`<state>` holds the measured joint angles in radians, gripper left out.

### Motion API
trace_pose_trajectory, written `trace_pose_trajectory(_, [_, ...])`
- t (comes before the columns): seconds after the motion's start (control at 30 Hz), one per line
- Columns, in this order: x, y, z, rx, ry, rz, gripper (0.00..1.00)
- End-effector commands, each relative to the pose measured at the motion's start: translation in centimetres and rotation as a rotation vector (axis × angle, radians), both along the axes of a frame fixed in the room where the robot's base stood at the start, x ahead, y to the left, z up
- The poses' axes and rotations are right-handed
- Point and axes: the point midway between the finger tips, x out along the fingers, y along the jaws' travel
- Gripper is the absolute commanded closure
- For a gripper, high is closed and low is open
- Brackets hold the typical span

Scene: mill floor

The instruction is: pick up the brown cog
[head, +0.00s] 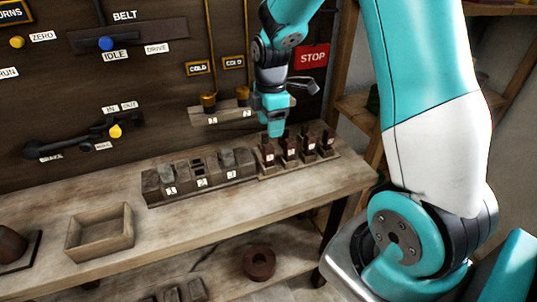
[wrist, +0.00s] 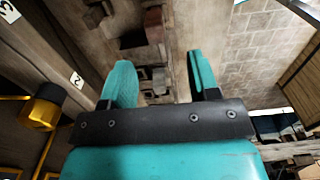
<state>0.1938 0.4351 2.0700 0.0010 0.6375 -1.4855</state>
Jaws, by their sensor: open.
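A dark brown ring-shaped piece (head: 259,263) with a hole in its middle lies low, below the bench's front edge. It looks like the brown cog, but I cannot make out teeth. My gripper (head: 277,133) points down over the bench's back right, above a row of dark red-brown pieces (head: 289,149), well above and behind the ring. In the wrist view its two teal fingers (wrist: 162,80) are apart, with nothing held between them. I cannot identify the cog in the wrist view.
A worn bench (head: 240,204) holds an empty wooden tray (head: 100,247), a rack of grey blocks (head: 196,180) and a brown rounded object (head: 11,245) at far left. A red STOP sign (head: 312,57) is on the wall.

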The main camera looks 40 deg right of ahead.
Motion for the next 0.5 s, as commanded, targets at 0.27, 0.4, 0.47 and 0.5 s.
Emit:
trace_pose_trajectory(0.27, [0.0,0.0,-4.4,0.001,0.002,0.000,0.45])
trace_pose_trajectory(0.4, [0.1,0.0,-5.1,0.002,0.002,0.000,0.45])
trace_pose_trajectory(0.47, [0.2,-0.1,-5.7,0.002,0.002,0.000,0.45])
trace_pose_trajectory(0.5, [0.3,-0.1,-6.3,0.001,0.004,0.000,0.45])
